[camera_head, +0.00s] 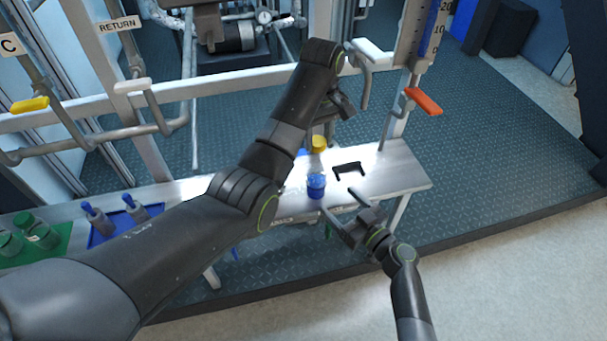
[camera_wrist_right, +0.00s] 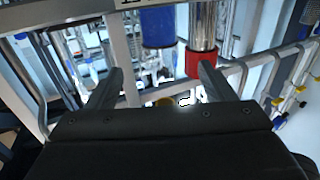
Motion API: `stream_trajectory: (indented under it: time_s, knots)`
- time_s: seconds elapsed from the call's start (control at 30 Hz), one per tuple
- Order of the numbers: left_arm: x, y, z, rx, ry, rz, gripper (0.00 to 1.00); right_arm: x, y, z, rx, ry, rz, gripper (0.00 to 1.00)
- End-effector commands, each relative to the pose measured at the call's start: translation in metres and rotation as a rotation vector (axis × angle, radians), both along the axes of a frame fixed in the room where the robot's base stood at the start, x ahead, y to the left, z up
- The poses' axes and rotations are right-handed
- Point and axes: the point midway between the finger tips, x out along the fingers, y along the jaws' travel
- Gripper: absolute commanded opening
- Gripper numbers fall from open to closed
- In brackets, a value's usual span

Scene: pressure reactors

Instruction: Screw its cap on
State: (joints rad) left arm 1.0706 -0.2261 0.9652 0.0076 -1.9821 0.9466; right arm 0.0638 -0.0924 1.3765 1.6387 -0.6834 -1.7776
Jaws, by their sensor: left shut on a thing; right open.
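A small blue jar (camera_head: 316,188) with a lighter blue top stands upright on the bench. A round yellow cap-like thing (camera_head: 318,143) is behind it. My left gripper (camera_head: 320,130) reaches down over the yellow thing and appears shut on it, though its fingers are mostly hidden by my arm. My right gripper (camera_head: 346,220) is open and empty, in front of and to the right of the blue jar, apart from it. In the right wrist view its two fingers (camera_wrist_right: 158,88) are spread, and a bit of yellow (camera_wrist_right: 165,102) shows between them.
A black bracket (camera_head: 350,171) lies on the bench (camera_head: 405,172). An orange valve handle (camera_head: 423,101) and a frame rail stand behind. The bench's right end is clear.

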Motion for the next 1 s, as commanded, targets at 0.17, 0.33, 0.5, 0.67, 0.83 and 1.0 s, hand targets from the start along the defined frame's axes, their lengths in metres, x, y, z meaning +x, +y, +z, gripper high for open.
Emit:
stream_trajectory:
  time_s: [0.17,0.33,0.5,0.67,0.83,1.0]
  knots:
    - [0.0,-0.001,0.001,-0.001,-0.001,0.0,0.16,0.0,0.0,0.001,0.002,-0.004,0.001,0.76]
    - [0.0,-0.001,0.0,0.0,0.0,0.0,0.16,0.0,0.0,0.001,0.001,-0.003,0.0,0.76]
    - [0.0,0.0,0.0,0.0,0.0,0.0,0.16,0.005,0.004,0.001,0.002,-0.002,0.0,0.76]
    - [0.0,0.0,0.0,0.0,0.0,0.0,0.16,0.021,0.019,0.001,0.004,-0.003,0.002,0.76]
    - [0.0,0.0,0.0,0.0,0.0,0.0,0.16,0.045,0.039,0.001,0.003,-0.002,0.003,0.76]
    - [0.0,0.0,0.0,0.0,0.0,0.0,0.16,0.066,0.057,0.0,0.001,-0.002,0.003,0.76]
